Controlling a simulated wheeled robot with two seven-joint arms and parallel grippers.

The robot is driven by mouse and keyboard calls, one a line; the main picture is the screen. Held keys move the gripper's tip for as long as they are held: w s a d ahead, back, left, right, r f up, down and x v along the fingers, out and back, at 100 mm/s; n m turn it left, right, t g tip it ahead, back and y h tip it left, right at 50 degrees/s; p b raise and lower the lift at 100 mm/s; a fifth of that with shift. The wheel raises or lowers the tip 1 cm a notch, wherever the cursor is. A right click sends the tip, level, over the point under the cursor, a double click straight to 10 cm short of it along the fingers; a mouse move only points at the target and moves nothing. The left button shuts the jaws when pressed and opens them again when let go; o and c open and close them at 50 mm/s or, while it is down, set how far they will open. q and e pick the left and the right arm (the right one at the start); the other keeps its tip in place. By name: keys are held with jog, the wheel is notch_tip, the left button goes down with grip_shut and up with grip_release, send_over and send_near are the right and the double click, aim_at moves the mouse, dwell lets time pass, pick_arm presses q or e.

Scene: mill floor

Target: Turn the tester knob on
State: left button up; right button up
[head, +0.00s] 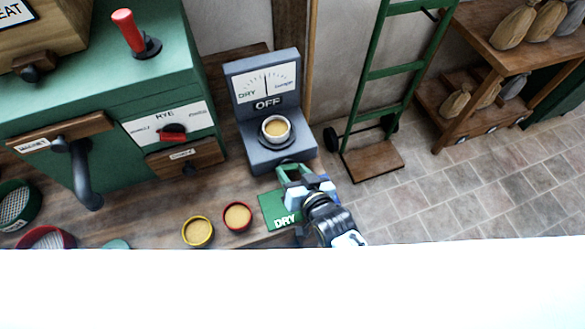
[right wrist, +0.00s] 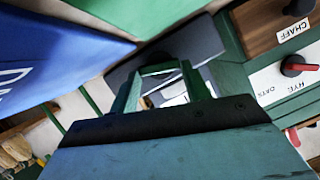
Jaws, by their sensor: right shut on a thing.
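The moisture tester (head: 262,100) is a grey-blue box on the wooden bench, with a DRY dial and a sign reading OFF. A small cup of grain (head: 276,129) sits on its round holder. My right gripper (head: 288,168) is at the tester's lower front edge, shut on the tester knob, which its green fingers mostly hide. In the right wrist view the fingers (right wrist: 162,85) reach to the tester's grey body (right wrist: 195,45). My left gripper is not in view.
A green DRY mat (head: 272,212) lies just below the gripper, partly under the arm. Red (head: 237,216) and yellow (head: 197,231) grain cups stand to its left. The green mill cabinet (head: 100,100) is at left. A green hand truck (head: 385,120) stands on the tiled floor at right.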

jog(key=shift+d+m+y, duration=0.15)
jog(key=shift+m+y, duration=0.25)
jog(key=shift+m, duration=0.1)
jog(key=shift+w+f+m+y, duration=0.1)
jog(key=shift+m+y, duration=0.3)
jog(key=shift+m, duration=0.2)
jog(key=o, duration=1)
jog(key=p+v, duration=0.1)
jog(key=v, duration=1.2)
jog(key=shift+d+r+p, duration=0.2)
jog(key=shift+d+p, duration=0.05)
jog(key=shift+p, duration=0.05)
